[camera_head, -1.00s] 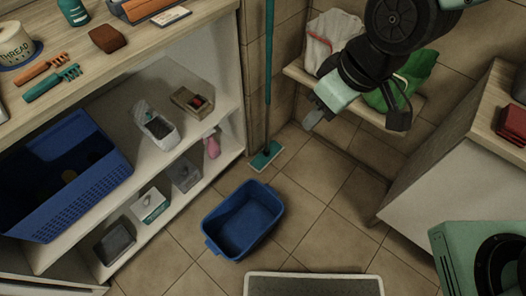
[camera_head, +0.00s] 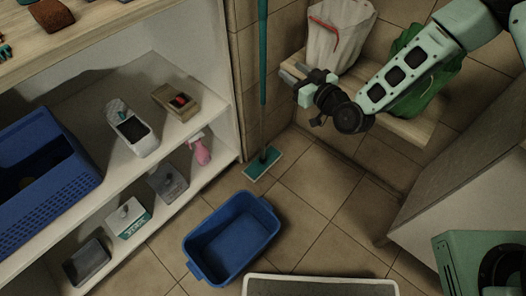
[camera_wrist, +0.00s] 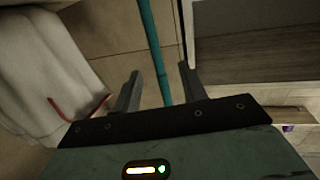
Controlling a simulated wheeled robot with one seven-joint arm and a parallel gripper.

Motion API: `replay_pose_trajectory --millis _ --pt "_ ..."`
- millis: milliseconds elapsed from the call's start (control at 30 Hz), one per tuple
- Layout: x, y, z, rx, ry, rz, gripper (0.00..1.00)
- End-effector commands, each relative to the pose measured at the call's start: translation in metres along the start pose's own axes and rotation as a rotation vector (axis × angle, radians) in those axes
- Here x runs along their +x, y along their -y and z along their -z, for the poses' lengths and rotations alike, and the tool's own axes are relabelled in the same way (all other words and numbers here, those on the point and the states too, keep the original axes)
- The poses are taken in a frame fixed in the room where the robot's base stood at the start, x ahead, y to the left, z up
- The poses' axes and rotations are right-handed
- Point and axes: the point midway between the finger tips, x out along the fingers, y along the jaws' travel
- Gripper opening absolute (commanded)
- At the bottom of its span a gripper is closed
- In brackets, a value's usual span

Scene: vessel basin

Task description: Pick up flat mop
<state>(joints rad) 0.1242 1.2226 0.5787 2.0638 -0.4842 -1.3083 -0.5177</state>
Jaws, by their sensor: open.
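The flat mop (camera_head: 262,163) stands upright in the corner beside the shelf unit. Its flat teal-edged head rests on the floor and its thin teal handle (camera_head: 263,60) rises out of the top of the head view. My gripper (camera_head: 287,74) is open, to the right of the handle in the head view, with its fingers pointing toward it. In the wrist view the handle (camera_wrist: 151,45) runs down the picture to the space between the two open fingers (camera_wrist: 160,85). I cannot tell how far the handle is in depth from the fingertips. The mop head is outside the wrist view.
A white bag (camera_head: 335,35) and a green bag (camera_head: 418,72) sit on a wooden bench (camera_head: 400,128) at right. The white shelf unit (camera_head: 236,130) stands close left of the mop. A blue basin (camera_head: 232,238) lies on the floor in front. Floor tiles right of it are clear.

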Motion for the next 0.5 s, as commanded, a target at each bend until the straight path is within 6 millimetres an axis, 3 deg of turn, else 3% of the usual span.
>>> replay_pose_trajectory --millis 233,500 --pt "0.012 -0.010 -0.006 0.007 -0.058 -0.040 0.42" --pt "0.067 -0.012 -0.003 0.007 -0.056 -0.039 0.42"
